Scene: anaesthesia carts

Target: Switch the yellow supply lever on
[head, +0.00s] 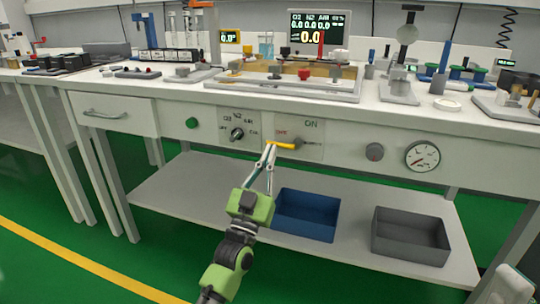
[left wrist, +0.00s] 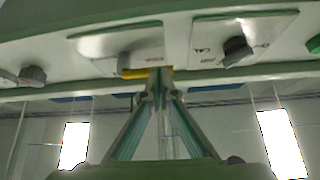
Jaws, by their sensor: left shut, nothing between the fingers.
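The yellow supply lever (head: 281,146) is on the bench's front panel. It points left from its grey pivot (head: 298,143), roughly level. Part of the lever also shows in the left wrist view (left wrist: 133,73). "ON" is printed above it on its plate. My left gripper (head: 270,146) is shut and empty, its fingertips right at the lever's left end. In the left wrist view, the fingertips (left wrist: 159,76) cover one end of the lever. I cannot tell whether they touch it. My right gripper is not in view.
A black selector knob (head: 236,134) and a green button (head: 192,123) sit left of the lever. A grey knob (head: 374,151) and a round gauge (head: 422,156) are to the right. A blue bin (head: 307,219) and grey bin (head: 411,237) stand on the lower shelf.

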